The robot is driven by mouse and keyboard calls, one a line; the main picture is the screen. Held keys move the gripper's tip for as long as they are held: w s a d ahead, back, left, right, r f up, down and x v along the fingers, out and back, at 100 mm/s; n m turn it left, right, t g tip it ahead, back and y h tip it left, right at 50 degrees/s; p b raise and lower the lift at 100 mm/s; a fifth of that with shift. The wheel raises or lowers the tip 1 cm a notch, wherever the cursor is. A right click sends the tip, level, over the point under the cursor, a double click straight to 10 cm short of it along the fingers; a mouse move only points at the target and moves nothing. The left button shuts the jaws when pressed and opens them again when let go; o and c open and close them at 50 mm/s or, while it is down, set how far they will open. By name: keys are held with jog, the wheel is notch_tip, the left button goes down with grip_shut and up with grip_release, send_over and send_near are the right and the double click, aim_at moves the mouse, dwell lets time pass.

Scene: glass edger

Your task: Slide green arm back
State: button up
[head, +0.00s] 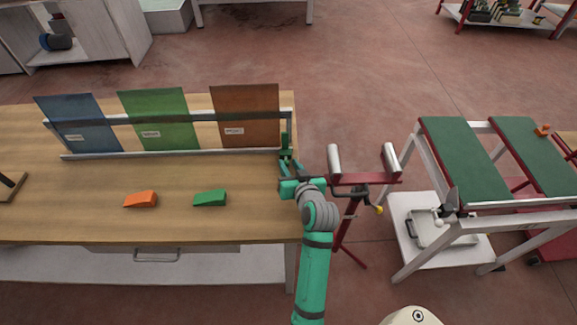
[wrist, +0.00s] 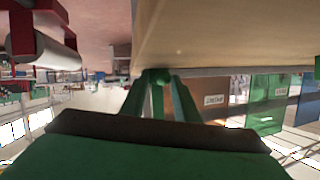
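A dark green upright arm (head: 288,124) stands at the right end of the metal rail rack on the wooden bench, beside the brown panel (head: 246,115). My gripper (head: 287,162) is at the bench's right edge, right at the foot of this green arm. In the wrist view, green bars run away from me to a round green end (wrist: 156,76) beside the bench edge. My fingers and the green arm are too alike in colour there to separate. I cannot tell whether my gripper is open or touching the arm.
Blue (head: 78,122) and green (head: 158,117) panels lean in the rack. An orange wedge (head: 141,199) and a green wedge (head: 210,198) lie on the bench (head: 80,215). A red roller stand (head: 365,180) is close on the right, before a green-topped table (head: 465,160).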

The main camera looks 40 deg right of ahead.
jog(key=v, duration=1)
jog(key=shift+s+a+r, duration=0.1)
jog(key=shift+s, duration=0.3)
